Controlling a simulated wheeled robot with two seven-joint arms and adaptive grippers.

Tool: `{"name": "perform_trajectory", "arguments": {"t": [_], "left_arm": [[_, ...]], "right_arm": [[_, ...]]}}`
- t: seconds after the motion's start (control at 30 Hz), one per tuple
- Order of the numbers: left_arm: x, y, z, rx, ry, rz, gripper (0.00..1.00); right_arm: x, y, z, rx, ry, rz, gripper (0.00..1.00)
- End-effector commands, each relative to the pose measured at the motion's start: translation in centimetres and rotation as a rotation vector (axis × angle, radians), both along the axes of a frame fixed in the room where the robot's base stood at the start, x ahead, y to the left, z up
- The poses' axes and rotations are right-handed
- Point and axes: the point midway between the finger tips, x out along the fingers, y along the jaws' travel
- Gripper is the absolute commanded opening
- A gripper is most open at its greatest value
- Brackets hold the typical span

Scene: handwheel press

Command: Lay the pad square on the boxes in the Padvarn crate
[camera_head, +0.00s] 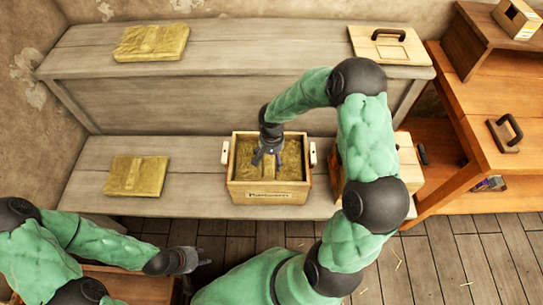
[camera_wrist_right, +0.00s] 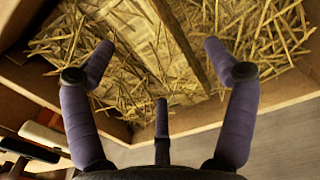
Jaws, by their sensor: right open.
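The Padvarn crate (camera_head: 268,195) is an open wooden box with its name on the front wall, standing on the lower bench. Straw-coloured padding (camera_head: 290,165) fills its inside and also shows in the right wrist view (camera_wrist_right: 150,50), with a wooden-looking strip across it. I cannot tell whether boxes lie under it. My right gripper (camera_head: 268,158) is over the crate, pointing down, its fingers spread and empty in the right wrist view (camera_wrist_right: 160,60). Whether the fingertips touch the straw is unclear. My left gripper (camera_head: 194,262) is low at the front left, away from the crate; its fingers are too small to judge.
One straw pad (camera_head: 136,175) lies on the lower bench left of the crate, another (camera_head: 150,42) on the upper bench. A handled wooden lid (camera_head: 390,46) lies at upper right. A wooden box (camera_head: 408,160) stands right of the crate, partly behind my right arm.

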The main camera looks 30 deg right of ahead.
Motion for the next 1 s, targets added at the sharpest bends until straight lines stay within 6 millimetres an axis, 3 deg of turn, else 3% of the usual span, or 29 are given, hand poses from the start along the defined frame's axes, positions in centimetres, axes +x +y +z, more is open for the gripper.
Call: {"name": "perform_trajectory", "arguments": {"t": [0.17, 0.6, 0.8, 1.0], "left_arm": [[0.0, 0.0, 0.0, 0.0, 0.0, 0.0, 0.4], [0.0, 0.0, 0.0, 0.0, 0.0, 0.0, 0.4], [0.0, 0.0, 0.0, 0.0, 0.0, 0.0, 0.4], [0.0, 0.0, 0.0, 0.0, 0.0, 0.0, 0.4]], "right_arm": [[0.1, 0.0, 1.6, -0.001, -0.004, 0.0, 0.86], [0.1, 0.0, 9.8, -0.001, -0.005, 0.0, 0.86], [0.1, -0.1, 11.6, -0.001, -0.003, 0.0, 0.86], [0.0, 0.0, 12.0, 0.0, -0.002, 0.0, 0.86]]}}
